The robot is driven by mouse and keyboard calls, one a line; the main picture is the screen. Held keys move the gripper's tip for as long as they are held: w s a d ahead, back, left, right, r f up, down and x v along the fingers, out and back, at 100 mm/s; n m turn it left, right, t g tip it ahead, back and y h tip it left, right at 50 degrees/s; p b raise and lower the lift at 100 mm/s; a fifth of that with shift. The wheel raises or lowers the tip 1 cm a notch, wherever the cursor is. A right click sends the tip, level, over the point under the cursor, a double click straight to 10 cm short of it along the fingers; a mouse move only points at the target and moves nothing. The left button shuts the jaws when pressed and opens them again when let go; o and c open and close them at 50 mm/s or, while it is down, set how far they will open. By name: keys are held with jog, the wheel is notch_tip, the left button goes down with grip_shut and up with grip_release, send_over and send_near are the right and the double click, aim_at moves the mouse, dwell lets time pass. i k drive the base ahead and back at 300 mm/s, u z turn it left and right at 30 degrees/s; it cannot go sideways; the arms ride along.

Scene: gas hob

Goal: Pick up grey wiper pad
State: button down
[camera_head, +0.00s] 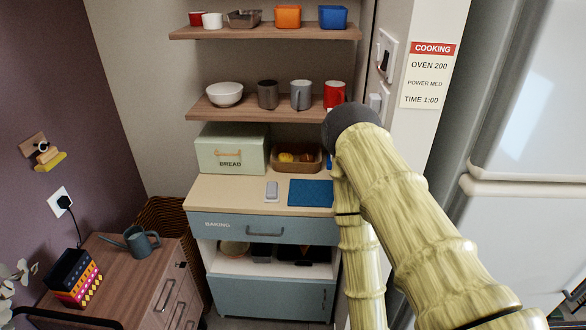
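A small light grey pad (272,191), which looks like the wiper pad, lies on the beige top of the baking cabinet (227,190). It is just left of a flat blue mat (311,192), with a narrow gap between them. Nothing covers the pad. My arm fills the right middle of the view, right of the cabinet top, and hides part of that side. My gripper is not in view.
A green bread box (232,150) and a basket of food (296,158) stand behind the pad. Shelves with cups and a bowl (224,94) hang above. A wooden drawer unit with a watering can (141,242) stands at left. The cabinet top's front left is clear.

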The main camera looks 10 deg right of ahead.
aim_at(272, 189)
jog(key=u, duration=3)
jog(key=k, duration=1.05)
jog(key=z, duration=1.85)
jog(key=i, duration=0.5)
jog(key=z, duration=0.05)
